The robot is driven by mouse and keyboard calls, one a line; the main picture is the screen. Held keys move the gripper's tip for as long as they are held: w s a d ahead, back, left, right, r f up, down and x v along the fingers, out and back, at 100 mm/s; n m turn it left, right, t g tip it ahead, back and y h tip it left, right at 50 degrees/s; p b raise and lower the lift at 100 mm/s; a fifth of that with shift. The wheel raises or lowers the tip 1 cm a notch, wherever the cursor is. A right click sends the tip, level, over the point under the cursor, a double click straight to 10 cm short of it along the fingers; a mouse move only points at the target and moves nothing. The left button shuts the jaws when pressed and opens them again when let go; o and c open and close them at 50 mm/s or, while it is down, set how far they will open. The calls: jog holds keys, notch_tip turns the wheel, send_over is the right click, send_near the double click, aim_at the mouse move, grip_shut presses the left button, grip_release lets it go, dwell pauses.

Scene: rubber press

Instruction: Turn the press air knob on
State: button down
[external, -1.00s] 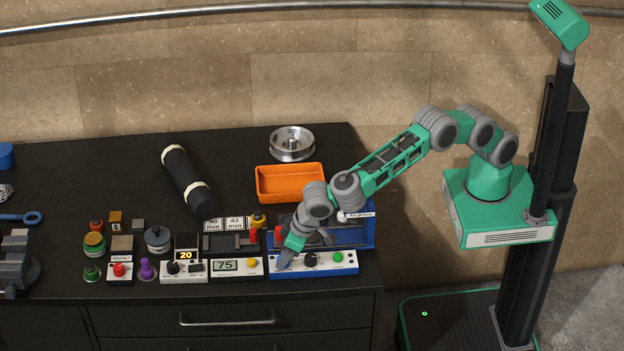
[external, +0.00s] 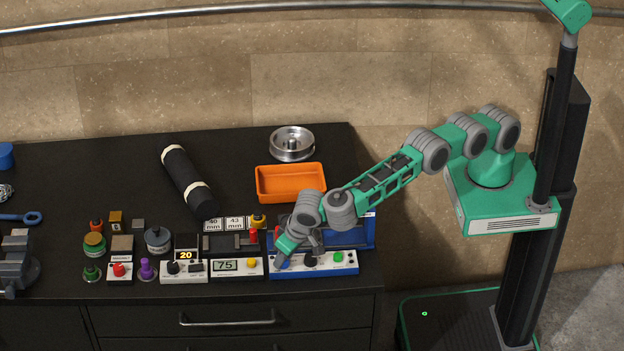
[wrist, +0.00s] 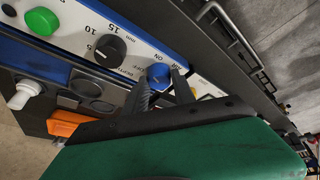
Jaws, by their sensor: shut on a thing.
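The press control panel (external: 313,271) is a blue and white box at the front right of the bench. It carries a green button (external: 338,257), a black dial (external: 310,260) and, at its left end, the blue air knob (external: 284,263). In the wrist view the blue knob (wrist: 158,75) has "AIR" and "ON" lettering beside it. My gripper (external: 281,265) is at the left end of the panel. Its two dark fingers (wrist: 159,82) are shut on the knob, one on each side. The knob's lower part is hidden; I cannot tell its exact setting.
The blue press body (external: 362,231) stands just behind the panel, under my wrist. An orange tray (external: 291,183) lies behind. The bench's front edge is close.

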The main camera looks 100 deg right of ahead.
dwell(0.3)
jog(key=c, duration=1)
grip_release()
jog(key=shift+c, duration=0.2)
jog(key=shift+b, duration=0.35)
